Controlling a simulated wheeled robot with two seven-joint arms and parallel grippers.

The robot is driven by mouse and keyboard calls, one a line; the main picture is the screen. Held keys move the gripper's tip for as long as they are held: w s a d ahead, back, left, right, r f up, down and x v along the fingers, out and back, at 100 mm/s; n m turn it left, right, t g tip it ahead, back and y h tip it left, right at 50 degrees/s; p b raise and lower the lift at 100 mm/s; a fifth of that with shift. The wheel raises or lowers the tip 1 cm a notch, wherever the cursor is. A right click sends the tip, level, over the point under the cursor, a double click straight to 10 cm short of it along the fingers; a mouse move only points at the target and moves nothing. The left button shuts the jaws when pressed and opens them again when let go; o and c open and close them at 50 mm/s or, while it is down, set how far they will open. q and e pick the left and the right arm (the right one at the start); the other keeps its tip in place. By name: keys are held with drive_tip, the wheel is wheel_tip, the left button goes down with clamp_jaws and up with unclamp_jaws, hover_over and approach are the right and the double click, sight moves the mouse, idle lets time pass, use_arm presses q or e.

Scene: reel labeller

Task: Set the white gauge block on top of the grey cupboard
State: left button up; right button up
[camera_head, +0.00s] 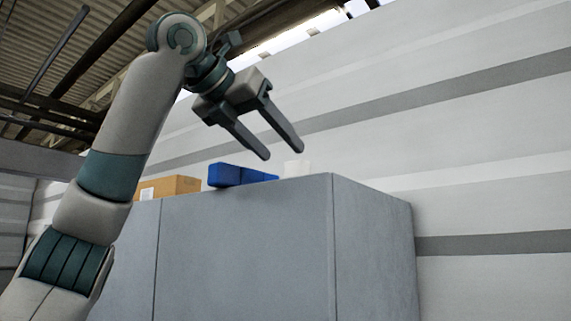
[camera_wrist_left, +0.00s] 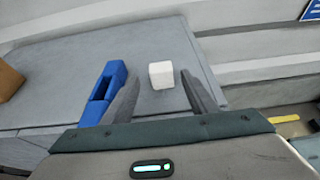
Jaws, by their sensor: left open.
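The white gauge block (camera_head: 297,168) stands on top of the grey cupboard (camera_head: 245,245), near its front right corner. In the left wrist view the white block (camera_wrist_left: 161,75) sits on the cupboard top (camera_wrist_left: 60,62), seen between the fingers and touching neither. My left gripper (camera_head: 284,156) is open and empty, above the block in the head view. Its fingers (camera_wrist_left: 158,90) frame the block in the wrist view. My right gripper is in neither view.
A blue object (camera_head: 240,176) lies on the cupboard top left of the block, close to one finger in the wrist view. A cardboard box (camera_head: 170,187) stands farther left. A pale ribbed wall (camera_head: 480,130) rises behind the cupboard.

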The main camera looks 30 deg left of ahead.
use_arm(q)
drive_tip(key=b+v, duration=0.1)
drive_tip(key=v, duration=0.5)
drive_tip(key=shift+s+b, duration=0.35)
